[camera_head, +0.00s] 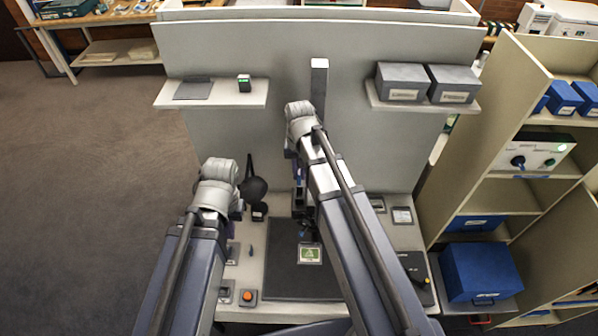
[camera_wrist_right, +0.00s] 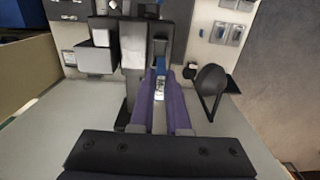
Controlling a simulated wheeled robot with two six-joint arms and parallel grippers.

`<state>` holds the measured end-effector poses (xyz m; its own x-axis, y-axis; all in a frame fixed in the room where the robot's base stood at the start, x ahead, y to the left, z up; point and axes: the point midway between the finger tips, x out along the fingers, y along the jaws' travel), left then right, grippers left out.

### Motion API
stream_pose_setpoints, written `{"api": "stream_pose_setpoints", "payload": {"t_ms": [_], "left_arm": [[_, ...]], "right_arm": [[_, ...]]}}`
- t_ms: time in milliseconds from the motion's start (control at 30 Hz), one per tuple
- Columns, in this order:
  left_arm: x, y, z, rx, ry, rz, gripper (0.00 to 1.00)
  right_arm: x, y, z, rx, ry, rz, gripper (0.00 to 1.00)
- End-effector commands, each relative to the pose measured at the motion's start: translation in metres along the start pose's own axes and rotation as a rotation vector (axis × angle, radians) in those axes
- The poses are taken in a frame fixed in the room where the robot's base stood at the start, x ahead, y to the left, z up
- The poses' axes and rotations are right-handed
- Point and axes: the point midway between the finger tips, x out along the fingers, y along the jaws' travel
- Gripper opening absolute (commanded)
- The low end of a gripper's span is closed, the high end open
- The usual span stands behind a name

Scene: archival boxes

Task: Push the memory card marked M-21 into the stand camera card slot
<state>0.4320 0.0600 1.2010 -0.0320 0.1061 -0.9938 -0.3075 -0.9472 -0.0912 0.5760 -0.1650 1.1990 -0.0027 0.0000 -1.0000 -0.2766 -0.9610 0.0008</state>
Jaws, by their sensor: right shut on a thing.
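My right gripper (camera_head: 299,180) hangs at the stand camera, in the middle of the bench; the arm partly hides it. In the right wrist view its purple fingers (camera_wrist_right: 161,118) are shut on a small card (camera_wrist_right: 160,88) with a blue end and a white label. The label is too small to read. The card points at the stand camera (camera_wrist_right: 133,62), a grey and black body on a column (camera_head: 319,82). I cannot tell whether the card's tip is inside the slot. My left gripper (camera_head: 237,210) is mostly hidden behind its own wrist, left of the stand.
A black round object (camera_head: 253,189) stands close to my left gripper. A dark mat (camera_head: 285,270) with a small green-screened device (camera_head: 310,254) lies in front. Grey boxes (camera_head: 402,82) sit on the right wall shelf. A shelving unit (camera_head: 500,130) stands at the right.

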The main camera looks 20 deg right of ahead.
Motion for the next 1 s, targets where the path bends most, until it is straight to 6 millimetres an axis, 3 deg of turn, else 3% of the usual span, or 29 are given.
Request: {"api": "stream_pose_setpoints", "payload": {"t_ms": [367, 1000], "left_arm": [[0.010, 0.001, -0.001, 0.005, 0.000, 0.000, 0.00], [0.051, 0.004, -0.003, 0.010, 0.002, -0.001, 0.00]], "right_arm": [[0.010, 0.000, 0.000, 0.000, 0.000, 0.000, 0.00], [0.051, 0.000, 0.000, 0.000, 0.000, 0.000, 0.00]]}}
